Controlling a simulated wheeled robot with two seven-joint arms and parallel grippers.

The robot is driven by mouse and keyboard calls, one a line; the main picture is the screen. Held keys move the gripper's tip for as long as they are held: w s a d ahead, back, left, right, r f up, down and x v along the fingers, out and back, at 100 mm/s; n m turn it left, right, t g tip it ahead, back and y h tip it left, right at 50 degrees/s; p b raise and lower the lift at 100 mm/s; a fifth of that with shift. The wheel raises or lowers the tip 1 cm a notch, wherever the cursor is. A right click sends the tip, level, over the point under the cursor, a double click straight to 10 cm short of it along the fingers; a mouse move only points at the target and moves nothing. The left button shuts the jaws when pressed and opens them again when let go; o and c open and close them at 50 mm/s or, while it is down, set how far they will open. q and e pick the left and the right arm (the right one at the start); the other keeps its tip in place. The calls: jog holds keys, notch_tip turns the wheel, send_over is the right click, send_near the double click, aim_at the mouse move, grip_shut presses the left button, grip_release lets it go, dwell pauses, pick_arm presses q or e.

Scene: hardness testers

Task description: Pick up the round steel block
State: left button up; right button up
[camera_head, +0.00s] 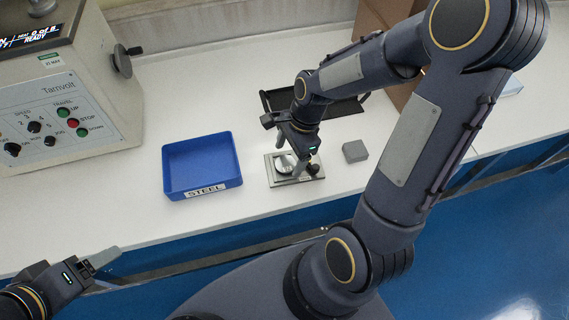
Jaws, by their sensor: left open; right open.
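The round steel block (284,163) looks like a small shiny disc on a flat metal plate (312,181) near the table's front edge. My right gripper (300,168) points down over this plate, with its fingers at the disc's right side. It is open, and I cannot tell whether a finger touches the disc. A dark round knob-like piece (314,169) sits on the plate just right of the fingers. My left gripper (108,258) is open and empty at the lower left, in front of the table edge.
A blue tray labelled STEEL (203,191) stands left of the plate and looks empty. A small grey square block (355,151) lies to the right. A black tray (345,108) is behind my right arm. The tester machine (75,95) fills the upper left. A cardboard box (385,15) stands at the back.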

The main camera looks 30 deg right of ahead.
jog(key=shift+x, duration=0.95)
jog(key=shift+s, duration=0.1)
jog(key=shift+c, duration=0.2)
jog(key=c, duration=1.2)
